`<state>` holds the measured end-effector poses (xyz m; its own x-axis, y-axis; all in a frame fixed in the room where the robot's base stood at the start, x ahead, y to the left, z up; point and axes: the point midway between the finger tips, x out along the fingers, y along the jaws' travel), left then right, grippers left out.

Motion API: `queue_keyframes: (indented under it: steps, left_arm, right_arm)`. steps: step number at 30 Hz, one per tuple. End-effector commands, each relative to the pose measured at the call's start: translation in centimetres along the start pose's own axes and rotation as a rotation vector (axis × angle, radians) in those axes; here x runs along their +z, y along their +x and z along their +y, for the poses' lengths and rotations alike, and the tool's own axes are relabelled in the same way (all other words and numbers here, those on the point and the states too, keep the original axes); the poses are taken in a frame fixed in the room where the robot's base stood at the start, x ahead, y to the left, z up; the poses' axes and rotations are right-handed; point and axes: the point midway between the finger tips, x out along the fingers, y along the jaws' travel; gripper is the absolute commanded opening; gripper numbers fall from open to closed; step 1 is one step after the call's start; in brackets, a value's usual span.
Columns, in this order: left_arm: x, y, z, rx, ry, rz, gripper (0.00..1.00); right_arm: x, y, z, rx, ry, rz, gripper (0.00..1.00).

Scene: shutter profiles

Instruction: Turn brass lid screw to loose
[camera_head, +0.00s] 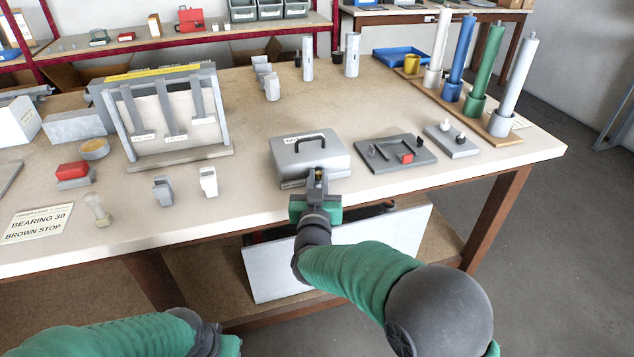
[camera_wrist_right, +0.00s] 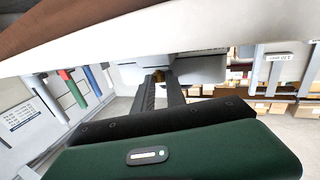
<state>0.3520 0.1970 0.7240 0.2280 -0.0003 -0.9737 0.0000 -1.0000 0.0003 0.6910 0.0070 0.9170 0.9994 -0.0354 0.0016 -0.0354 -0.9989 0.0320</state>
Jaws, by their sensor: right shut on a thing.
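A grey metal box (camera_head: 303,158) with a black handle on its lid stands near the front edge of the workbench. The brass lid screw (camera_wrist_right: 157,76) is at the box's front side, mostly hidden between the fingers of my right gripper (camera_head: 318,176). That gripper is shut on the screw, reaching in from the front edge; its fingers also show in the wrist view (camera_wrist_right: 160,82). How far the screw is turned cannot be told. My left arm is low at the lower left of the head view, away from the box; its fingers are not visible.
A dark tray with small parts and a red block (camera_head: 397,153) lies right of the box. Coloured rods (camera_head: 487,65) stand in holders at the right. A slotted rack (camera_head: 168,112) and small grey blocks are at the left.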

Motion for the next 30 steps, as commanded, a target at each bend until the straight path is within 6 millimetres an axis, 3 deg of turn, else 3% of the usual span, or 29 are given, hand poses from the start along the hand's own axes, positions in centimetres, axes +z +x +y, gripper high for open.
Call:
queue_keyframes:
  steps: [1, 7, 13, 17, 30]
  left_arm:
    - [0.2, 0.9, 0.0, 0.0, 0.0, 0.0, 0.36]
    - [0.7, 3.0, 0.0, 0.0, 0.0, 0.0, 0.36]
    - [0.9, 3.8, 0.0, 0.0, 0.0, 0.0, 0.36]
    - [0.7, 2.8, 0.0, 0.0, 0.0, 0.0, 0.36]
    - [-0.8, -3.4, 0.0, 0.0, 0.0, 0.0, 0.36]
  right_arm:
    - [0.8, -0.1, 0.2, -0.03, -0.002, -0.006, 0.0]
    - [1.1, 0.0, 0.8, -0.195, -0.003, -0.003, 0.0]
    - [0.8, 0.2, 1.4, -0.381, 0.0, 0.0, 0.0]
    - [0.4, 0.4, 1.6, -0.504, 0.0, 0.0, 0.0]
    - [0.1, 0.9, 2.1, -0.85, 0.004, 0.012, 0.0]
